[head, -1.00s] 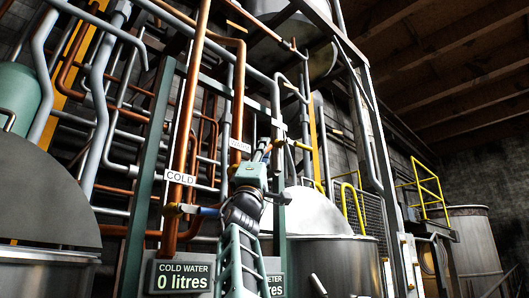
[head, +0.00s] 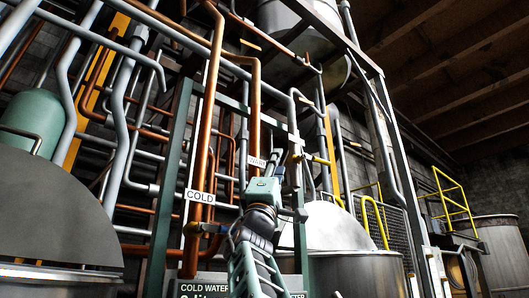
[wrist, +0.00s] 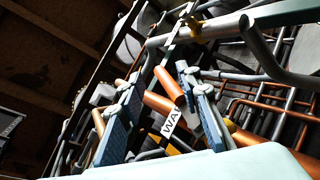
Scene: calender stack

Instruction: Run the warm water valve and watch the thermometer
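The white WARM label (head: 257,163) hangs on a copper pipe behind my wrist; part of it reads "WA" in the wrist view (wrist: 171,124). A brass valve with a yellow handle (head: 318,159) sits on the pipework right of the label. A brass and yellow fitting on a grey pipe (wrist: 193,27) shows in the wrist view, beyond my fingertips. My gripper (wrist: 160,75) is open, its two blue-padded fingers apart, with copper pipe visible between them. I cannot tell how far that pipe lies beyond the fingers. I cannot make out a thermometer.
The COLD WATER sign (head: 205,289) is cut off below. A large metal vat (head: 345,270) stands right; green posts and dense pipes crowd the middle.

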